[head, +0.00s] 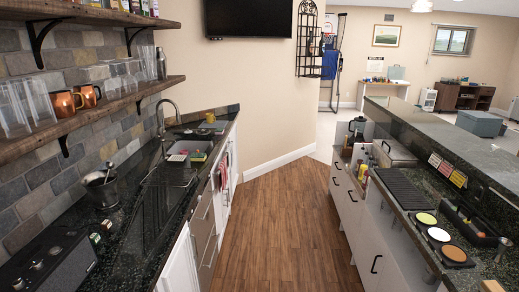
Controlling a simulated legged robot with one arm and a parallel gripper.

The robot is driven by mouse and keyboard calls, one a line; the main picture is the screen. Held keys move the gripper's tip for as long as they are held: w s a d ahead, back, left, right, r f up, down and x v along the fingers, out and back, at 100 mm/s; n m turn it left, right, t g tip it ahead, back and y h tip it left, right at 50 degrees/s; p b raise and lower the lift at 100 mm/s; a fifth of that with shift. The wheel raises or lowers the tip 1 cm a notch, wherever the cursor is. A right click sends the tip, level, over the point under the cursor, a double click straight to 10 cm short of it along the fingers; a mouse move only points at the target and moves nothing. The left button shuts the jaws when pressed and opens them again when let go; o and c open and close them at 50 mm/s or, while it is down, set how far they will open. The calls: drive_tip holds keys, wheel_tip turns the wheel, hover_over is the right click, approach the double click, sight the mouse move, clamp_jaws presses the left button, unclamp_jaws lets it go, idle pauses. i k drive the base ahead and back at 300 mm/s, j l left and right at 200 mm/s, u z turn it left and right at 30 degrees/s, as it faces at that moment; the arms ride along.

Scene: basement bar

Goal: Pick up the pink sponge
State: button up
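A small pinkish item (178,157), which looks like the pink sponge, is at the sink in the left counter. It is too small to make out its exact shape or what it rests on. A small yellow-green item (198,156) is just right of it. The sink (186,147) has a dark curved faucet (164,112) behind it on the left. My gripper is not in view.
The dark left counter (140,215) holds a metal bucket (101,188) and a black radio-like box (50,262). Shelves with glasses and copper mugs (66,103) overhang it. The wooden floor aisle (270,215) is clear. The right counter (405,205) bounds it.

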sight(218, 131)
drive_tip(key=i+l+u, duration=0.3)
drive_tip(key=i, duration=0.35)
drive_tip(key=i+l+u, duration=0.35)
drive_tip(key=i, duration=0.25)
drive_tip(key=i+l+u, duration=0.3)
drive_tip(key=i+l, duration=0.2)
drive_tip(key=i, duration=0.1)
